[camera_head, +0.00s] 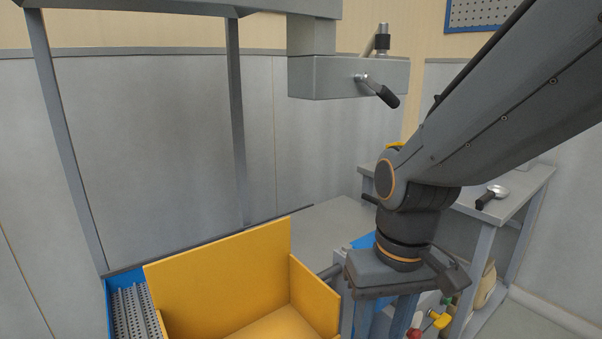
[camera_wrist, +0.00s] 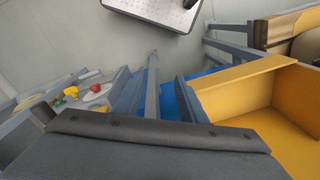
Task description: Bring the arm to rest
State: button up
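My arm comes in from the upper right in the head view and bends down at the wrist. My gripper (camera_head: 382,318) points downward at the lower middle, right of a yellow open-topped box (camera_head: 218,280). Two grey fingers seem to stand apart below its dark body, with nothing seen held between them. The finger ends are cut off by the frame's lower edge. In the wrist view the dark gripper body crosses the bottom, and the yellow box (camera_wrist: 235,90) lies to the right.
A grey overhead block with a black-handled lever (camera_head: 380,92) hangs above. A grey bench (camera_head: 515,195) with a black-handled metal tool (camera_head: 491,196) stands behind my arm at right. Red and yellow knobs (camera_head: 440,320) are close right of my gripper. A perforated strip (camera_head: 130,312) lies left of the box.

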jog(key=d+r+m+p, duration=0.2)
jog(key=d+r+p, duration=0.4)
jog(key=p, duration=0.6)
jog(key=shift+d+r+h, duration=0.2)
jog(key=shift+d+h, duration=0.1)
jog(key=shift+d, duration=0.45)
